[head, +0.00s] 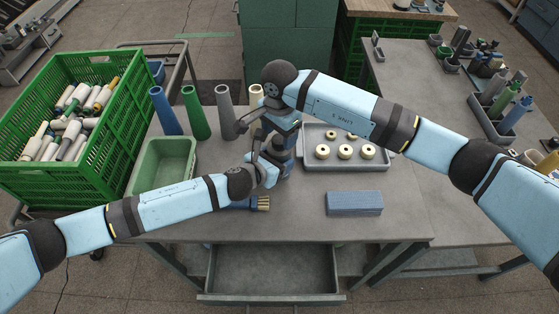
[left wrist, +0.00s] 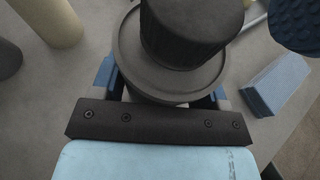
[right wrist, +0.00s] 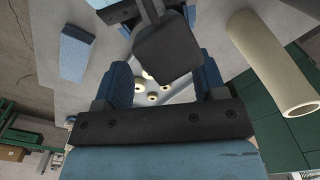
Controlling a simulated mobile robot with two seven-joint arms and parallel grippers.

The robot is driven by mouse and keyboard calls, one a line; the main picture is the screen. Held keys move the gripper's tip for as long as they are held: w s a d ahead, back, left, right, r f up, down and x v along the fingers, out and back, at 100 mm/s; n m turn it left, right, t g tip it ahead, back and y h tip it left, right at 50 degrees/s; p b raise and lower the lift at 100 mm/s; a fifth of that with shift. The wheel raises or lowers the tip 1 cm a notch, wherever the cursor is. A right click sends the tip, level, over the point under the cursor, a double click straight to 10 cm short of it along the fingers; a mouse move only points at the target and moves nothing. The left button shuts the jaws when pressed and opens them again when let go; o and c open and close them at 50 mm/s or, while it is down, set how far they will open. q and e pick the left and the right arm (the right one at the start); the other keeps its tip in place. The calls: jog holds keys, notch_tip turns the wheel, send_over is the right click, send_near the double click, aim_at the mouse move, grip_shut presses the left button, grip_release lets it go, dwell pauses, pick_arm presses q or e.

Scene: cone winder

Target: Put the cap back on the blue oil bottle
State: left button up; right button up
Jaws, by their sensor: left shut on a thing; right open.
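My left gripper (head: 275,163) is at the middle of the table, beside the grey tray. In the left wrist view its fingers (left wrist: 165,95) are shut on a dark grey round piece (left wrist: 170,75) with a wide flange and a ridged upper part. I cannot tell whether this is the cap or part of the bottle. My right gripper (head: 285,140) is close to the left one; in the right wrist view its fingers (right wrist: 160,85) are apart. A dark block-shaped part (right wrist: 168,52) shows between them, and I cannot tell what it is.
Blue (head: 166,112), green (head: 196,113), grey (head: 226,112) and cream (head: 256,95) cones stand behind. A grey tray (head: 375,163) holds cream rings. Nearby are a green bin (head: 160,178), brush (head: 262,203), blue block (head: 354,203) and a pulled-out drawer (head: 272,270).

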jog(key=shift+f, duration=0.85)
jog(key=shift+c, duration=0.4)
jog(key=c, duration=0.9)
jog(key=m, duration=0.6)
jog(key=shift+m, duration=0.3)
jog(key=o, duration=1)
